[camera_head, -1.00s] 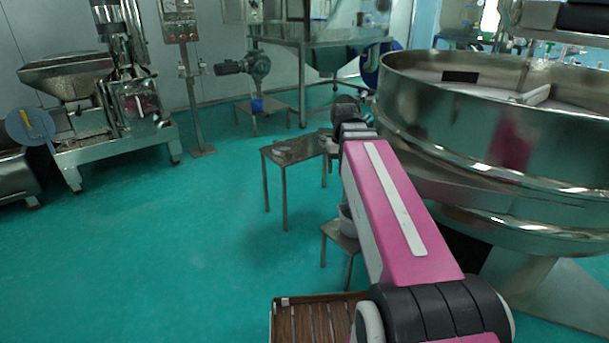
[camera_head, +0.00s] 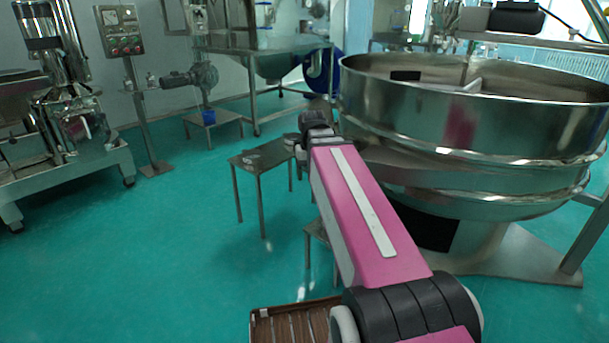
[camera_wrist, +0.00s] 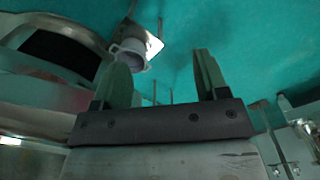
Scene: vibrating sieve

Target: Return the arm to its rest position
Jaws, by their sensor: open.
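My arm's pink link shows in the head view, reaching forward beside the large sieve. My gripper (camera_wrist: 164,76) shows in the wrist view with its two green fingers apart and nothing between them. It is over the green floor. In the head view the gripper itself is hidden behind my arm. The round steel vibrating sieve (camera_head: 463,117) stands to the right of my arm, and its rim also shows at the left of the wrist view (camera_wrist: 77,62).
A small steel table (camera_head: 262,158) stands just left of my arm's far end. A slatted wooden surface (camera_head: 290,323) is at the bottom. Machines line the back left; the left floor is clear.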

